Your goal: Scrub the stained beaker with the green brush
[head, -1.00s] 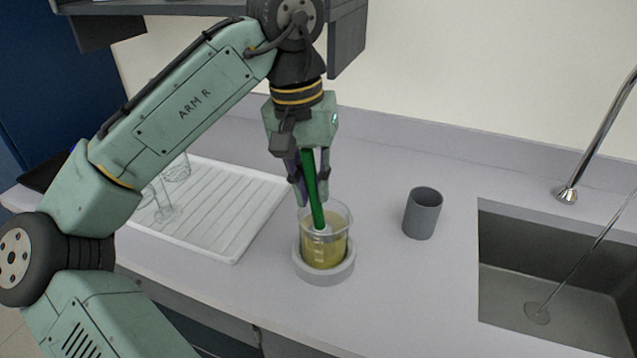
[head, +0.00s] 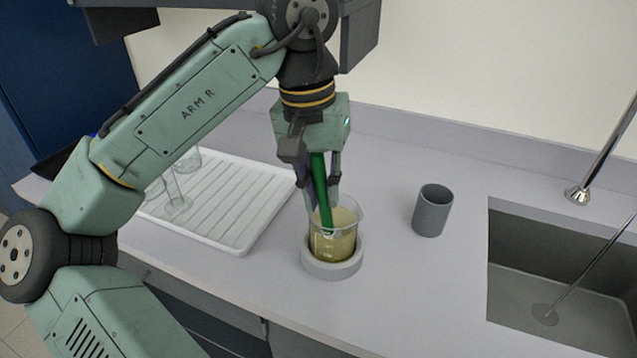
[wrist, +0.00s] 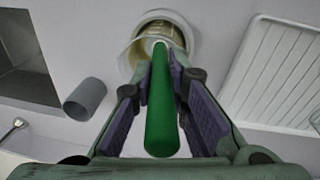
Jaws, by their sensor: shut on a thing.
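The stained beaker (head: 345,242) is clear glass with a pale, cloudy yellow tint inside. It stands upright in a round grey ring holder (head: 333,271) on the counter. My gripper (head: 323,198) is shut on the green brush (head: 318,178), directly above the beaker, with its fingertips near the rim. The brush points down, slightly tilted, and its lower end is inside the beaker; the bristles are mostly hidden. In the wrist view the green handle (wrist: 162,105) runs between the fingers to the beaker (wrist: 137,48).
An empty-looking grey cup (head: 432,212) stands right of the beaker. Further right is a sink (head: 560,290) with a tap (head: 600,155). A white ribbed drying rack (head: 232,205) with glassware (head: 177,200) lies to the left.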

